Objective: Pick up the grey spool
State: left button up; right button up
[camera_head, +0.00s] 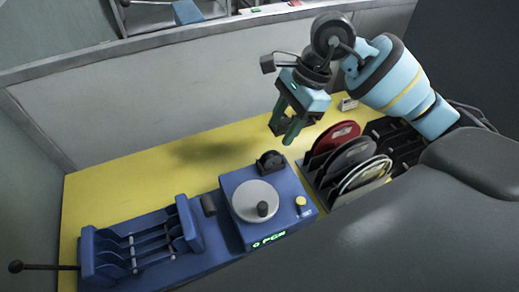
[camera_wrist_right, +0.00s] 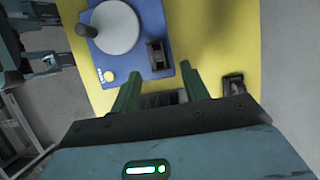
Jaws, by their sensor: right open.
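The grey spool (camera_head: 352,156) stands on edge in a black rack (camera_head: 310,176), between a red spool (camera_head: 334,136) and pale ones (camera_head: 366,174) in the head view. My right gripper (camera_head: 284,130) hangs above the yellow table, behind and left of the rack, pointing down. It is open and empty, apart from the spool. In the right wrist view its two green fingers (camera_wrist_right: 163,80) are spread. A dark grey shape shows between them there, mostly hidden by the gripper body; I cannot tell whether it is part of the rack.
A blue stand (camera_head: 150,240) with slots is further left. A low wall (camera_head: 150,95) closes the back. The yellow table (camera_head: 130,178) is clear at the back left.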

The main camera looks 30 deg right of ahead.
aim_at(271, 154)
jog(key=shift+x, duration=1.3)
jog(key=shift+s+p+x, duration=0.15)
jog(key=shift+p+x, duration=0.05)
jog(key=shift+x, duration=1.1)
jog(key=shift+s+p+x, duration=0.2)
jog(key=shift+x, duration=1.05)
jog(key=shift+c, duration=0.4)
grip_shut()
